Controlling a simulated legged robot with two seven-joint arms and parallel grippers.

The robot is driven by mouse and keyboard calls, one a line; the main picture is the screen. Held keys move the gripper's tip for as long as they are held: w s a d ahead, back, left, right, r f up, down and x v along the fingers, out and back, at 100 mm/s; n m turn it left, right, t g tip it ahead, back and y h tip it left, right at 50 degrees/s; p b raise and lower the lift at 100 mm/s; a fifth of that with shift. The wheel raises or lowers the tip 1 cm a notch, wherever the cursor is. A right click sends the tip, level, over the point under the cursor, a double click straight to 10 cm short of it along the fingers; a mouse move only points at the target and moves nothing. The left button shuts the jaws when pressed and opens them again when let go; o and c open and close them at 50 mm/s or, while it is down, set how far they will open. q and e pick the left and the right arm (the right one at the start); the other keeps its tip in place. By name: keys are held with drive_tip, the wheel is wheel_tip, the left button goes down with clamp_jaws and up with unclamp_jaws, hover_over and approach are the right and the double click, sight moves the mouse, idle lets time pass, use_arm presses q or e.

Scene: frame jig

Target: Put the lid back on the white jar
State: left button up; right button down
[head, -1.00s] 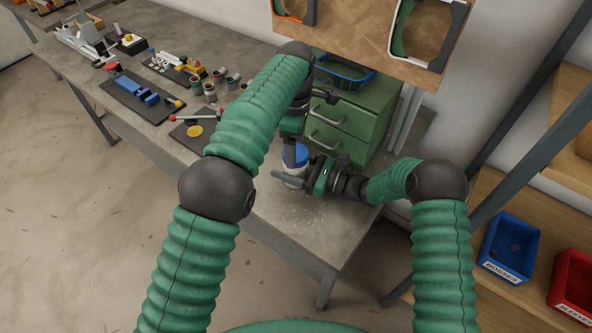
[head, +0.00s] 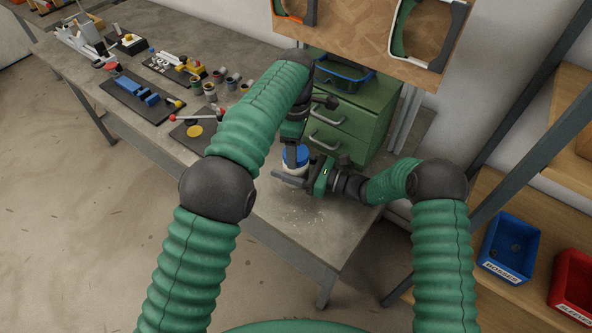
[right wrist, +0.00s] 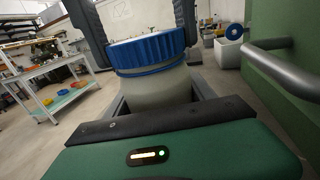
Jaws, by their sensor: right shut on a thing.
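The white jar (right wrist: 155,88) stands upright on the bench, with its blue lid (right wrist: 150,50) at its mouth; whether the lid is fully seated I cannot tell. In the head view the blue lid (head: 296,156) shows above the jar, which is mostly hidden by my right gripper (head: 290,176). My right gripper is shut around the jar's body from the right. My left gripper (head: 292,148) points down from above.
A green drawer cabinet (head: 350,120) with bar handles stands close behind the jar. Small pots (head: 220,82) and dark tool mats (head: 140,98) lie farther left on the bench (head: 300,225). Blue (head: 509,247) and red (head: 575,285) bins are at right. The bench front is clear.

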use_arm(q)
drive_tip(key=m, duration=0.4)
drive_tip(key=shift+w+m, duration=0.15)
drive_tip(key=shift+m, duration=0.25)
drive_tip(key=m, duration=0.9)
drive_tip(key=shift+m, duration=0.4)
drive_tip(key=m, duration=0.6)
drive_tip(key=shift+w, duration=0.1)
drive_tip(key=m, duration=0.3)
drive_tip(key=shift+m, duration=0.4)
drive_tip(key=m, duration=0.4)
drive_tip(key=o, duration=1.3)
drive_tip(key=shift+o, duration=1.2)
